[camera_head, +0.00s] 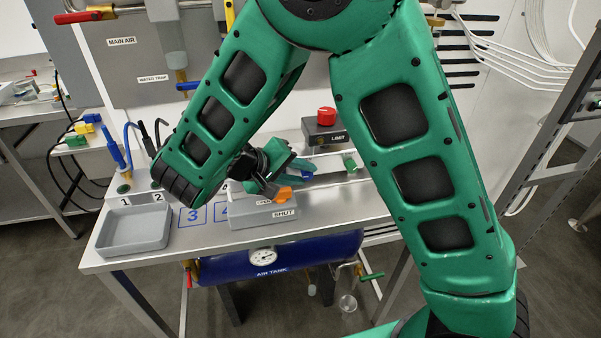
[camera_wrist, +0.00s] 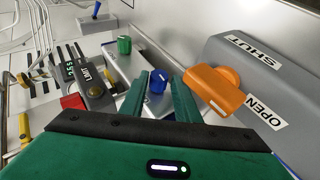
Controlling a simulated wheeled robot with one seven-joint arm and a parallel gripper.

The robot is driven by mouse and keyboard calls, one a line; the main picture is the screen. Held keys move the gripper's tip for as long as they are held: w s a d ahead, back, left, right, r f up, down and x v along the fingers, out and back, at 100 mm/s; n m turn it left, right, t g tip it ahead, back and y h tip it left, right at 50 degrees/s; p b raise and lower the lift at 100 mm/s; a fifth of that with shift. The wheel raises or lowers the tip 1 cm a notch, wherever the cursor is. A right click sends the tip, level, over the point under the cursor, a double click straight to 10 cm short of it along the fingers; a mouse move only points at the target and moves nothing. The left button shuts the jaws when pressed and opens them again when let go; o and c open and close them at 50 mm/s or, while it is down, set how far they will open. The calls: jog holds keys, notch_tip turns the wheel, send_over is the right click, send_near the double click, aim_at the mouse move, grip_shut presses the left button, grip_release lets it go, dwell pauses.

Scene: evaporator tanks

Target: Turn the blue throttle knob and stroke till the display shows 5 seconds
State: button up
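The blue knob (camera_wrist: 158,80) stands on a grey metal block and shows in the wrist view between the two green fingers of my gripper (camera_wrist: 161,78). The fingers are apart, one on each side of the knob; I cannot tell if they touch it. In the head view my gripper (camera_head: 291,174) is low over the bench, with a bit of blue (camera_head: 306,175) by its tip. A small display (camera_wrist: 70,70) with green digits is on a dark box at left in the wrist view; the digits are too small to read surely.
An orange handle (camera_wrist: 214,90) on a grey housing marked SHUT and OPEN (camera_wrist: 262,85) is close to the right finger. A green knob (camera_wrist: 124,45) stands beyond the blue one. A red knob (camera_head: 326,117) tops the dark box. A grey tray (camera_head: 133,228) is at left.

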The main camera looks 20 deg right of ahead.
jog(key=shift+o, duration=0.9)
jog(key=v, duration=1)
jog(key=shift+a+r, duration=0.25)
